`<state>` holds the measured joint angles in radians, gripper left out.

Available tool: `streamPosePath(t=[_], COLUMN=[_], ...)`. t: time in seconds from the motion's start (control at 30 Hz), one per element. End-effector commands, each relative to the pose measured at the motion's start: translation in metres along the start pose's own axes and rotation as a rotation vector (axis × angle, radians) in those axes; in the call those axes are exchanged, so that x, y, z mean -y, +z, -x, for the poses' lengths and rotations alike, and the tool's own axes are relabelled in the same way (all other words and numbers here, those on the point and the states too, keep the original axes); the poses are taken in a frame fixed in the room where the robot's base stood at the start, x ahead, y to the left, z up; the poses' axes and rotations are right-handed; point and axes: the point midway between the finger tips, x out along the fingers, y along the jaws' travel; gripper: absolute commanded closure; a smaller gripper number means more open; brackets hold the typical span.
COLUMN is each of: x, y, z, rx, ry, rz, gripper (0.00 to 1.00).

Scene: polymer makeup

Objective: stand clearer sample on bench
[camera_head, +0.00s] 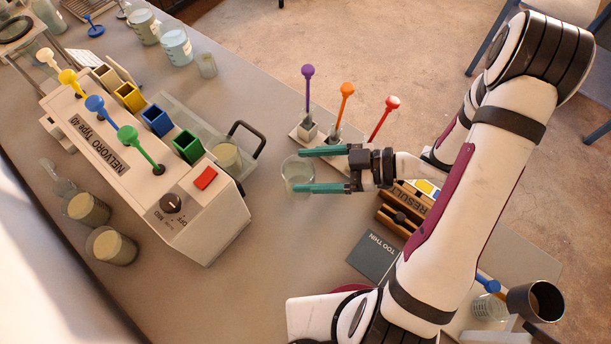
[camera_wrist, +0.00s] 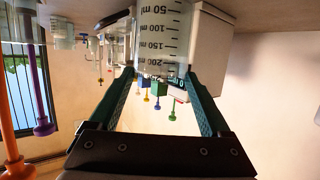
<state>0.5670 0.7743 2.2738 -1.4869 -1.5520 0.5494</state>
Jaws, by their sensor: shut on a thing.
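My gripper (camera_head: 299,170) has its two green fingers on either side of a clear glass beaker (camera_head: 297,174) over the open bench, right of the white machine. In the wrist view the gripper (camera_wrist: 158,74) is closed on this beaker (camera_wrist: 160,38), which shows black millilitre marks and pale, see-through contents. The beaker appears upright. I cannot tell whether its base touches the bench (camera_head: 265,270). Two cloudy beakers, one (camera_head: 88,209) behind the other (camera_head: 110,246), stand left of the machine.
The white machine (camera_head: 190,220) has coloured wells and stirrers. A tray with a black handle (camera_head: 243,133) holds another beaker (camera_head: 227,156). A rack with purple, orange and red sticks (camera_head: 310,130) stands behind my gripper. A "TOO THIN" card (camera_head: 374,257) lies in front; bench left of it is clear.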

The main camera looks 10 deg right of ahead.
Motion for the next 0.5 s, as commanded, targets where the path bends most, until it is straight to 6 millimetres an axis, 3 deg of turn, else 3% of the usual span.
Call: streamPosePath(t=[0.27, 0.5], x=[-0.001, -0.001], y=[0.038, 0.041], z=[-0.020, -0.021], rx=[0.000, 0.000], ry=[0.000, 0.001], rz=[-0.003, 0.000], gripper=[1.00, 1.00])
